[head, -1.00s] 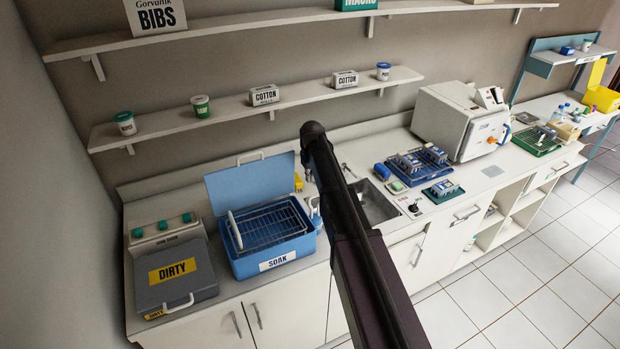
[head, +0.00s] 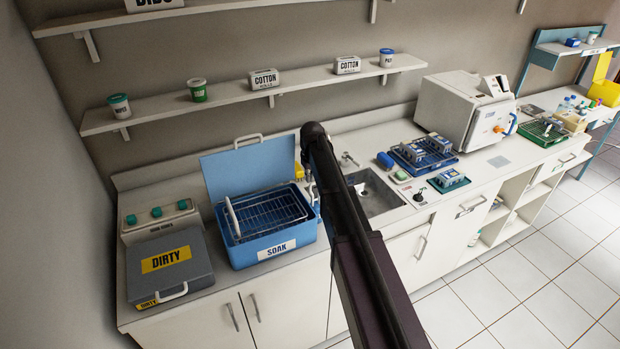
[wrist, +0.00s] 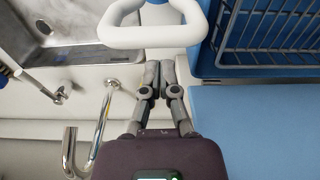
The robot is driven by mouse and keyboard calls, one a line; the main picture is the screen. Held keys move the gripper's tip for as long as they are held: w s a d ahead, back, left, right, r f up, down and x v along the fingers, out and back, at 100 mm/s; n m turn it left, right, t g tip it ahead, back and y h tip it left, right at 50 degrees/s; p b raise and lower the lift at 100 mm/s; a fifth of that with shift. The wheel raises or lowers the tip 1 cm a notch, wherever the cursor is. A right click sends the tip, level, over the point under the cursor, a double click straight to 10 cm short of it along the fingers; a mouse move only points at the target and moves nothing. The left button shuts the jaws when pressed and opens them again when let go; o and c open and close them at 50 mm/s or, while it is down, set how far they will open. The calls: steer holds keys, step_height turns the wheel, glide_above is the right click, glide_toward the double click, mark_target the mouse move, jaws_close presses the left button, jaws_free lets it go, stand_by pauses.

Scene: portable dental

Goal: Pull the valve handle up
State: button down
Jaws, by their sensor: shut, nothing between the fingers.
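A white loop handle (wrist: 150,38) with a bit of blue at its top shows at the upper middle of the wrist view, between the sink and the blue tub. I take it for the valve handle; in the head view my arm hides most of that spot. My gripper (wrist: 158,66) is shut and empty. Its fingertips point at the loop's lower bar and look just short of it; whether they touch, I cannot tell. The gripper is hidden in the head view.
The blue SOAK tub (head: 275,256) with a wire basket and raised lid stands left of my arm. The sink (head: 385,200) is to the right, with a chrome faucet (wrist: 102,125) close to my gripper. A grey DIRTY box (head: 195,275) sits far left. A shelf (head: 230,97) runs above.

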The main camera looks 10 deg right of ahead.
steer(key=shift+s+d+r+p, duration=0.25)
steer(key=shift+s+r+p, duration=0.25)
steer(key=shift+s, duration=0.3)
steer(key=shift+s+d+r+p, duration=0.2)
steer(key=shift+s+r+p, duration=0.2)
steer(key=shift+s+p, duration=0.25)
steer(key=shift+s, duration=0.1)
steer(key=shift+s+d+r+p, duration=0.1)
steer(key=shift+s+r+p, duration=0.2)
steer(key=shift+r+p, duration=0.4)
